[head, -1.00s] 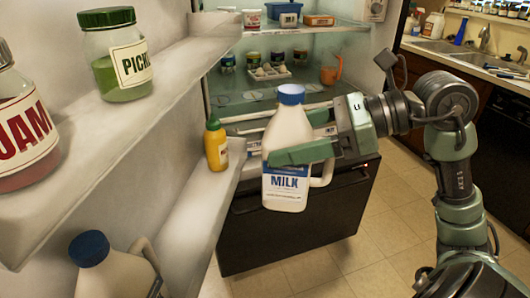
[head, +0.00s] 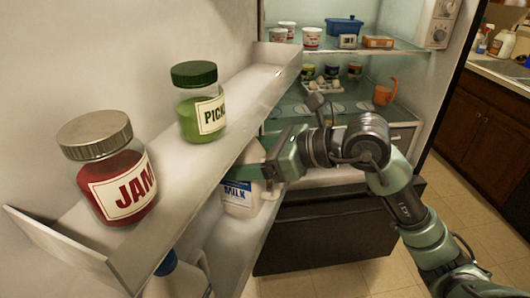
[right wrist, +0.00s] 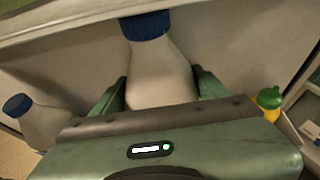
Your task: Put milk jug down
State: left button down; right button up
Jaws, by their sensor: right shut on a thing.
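The white milk jug (head: 238,197) is at the lower door shelf (head: 236,242) of the fridge, below the upper door shelf, which hides its top in the head view. I cannot tell whether its base touches the lower shelf. In the right wrist view the jug (right wrist: 160,75) stands between my fingers, with its blue cap (right wrist: 147,25) close to the upper shelf's edge. My right gripper (head: 262,163) is shut on it. My left gripper is not in view.
Another blue-capped jug (right wrist: 38,122) stands to the left on the door, also partly seen in the head view (head: 175,280). A yellow mustard bottle (right wrist: 268,100) is to the right. A jam jar (head: 115,170) and a pickle jar (head: 200,103) stand on the upper door shelf (head: 255,85).

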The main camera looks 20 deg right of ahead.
jog(key=shift+w+a+r, duration=0.35)
jog(key=shift+w+a, duration=0.05)
jog(key=shift+a, duration=0.05)
notch_tip(320, 180, down, 2)
jog(key=shift+f, duration=0.1)
jog(key=shift+f+p, duration=0.65)
jog(key=shift+f, duration=1.45)
jog(key=shift+f+p, duration=0.15)
jog(key=shift+p, duration=0.2)
jog(key=shift+f, duration=0.2)
jog(key=shift+w+a, duration=0.1)
jog(key=shift+f, duration=0.1)
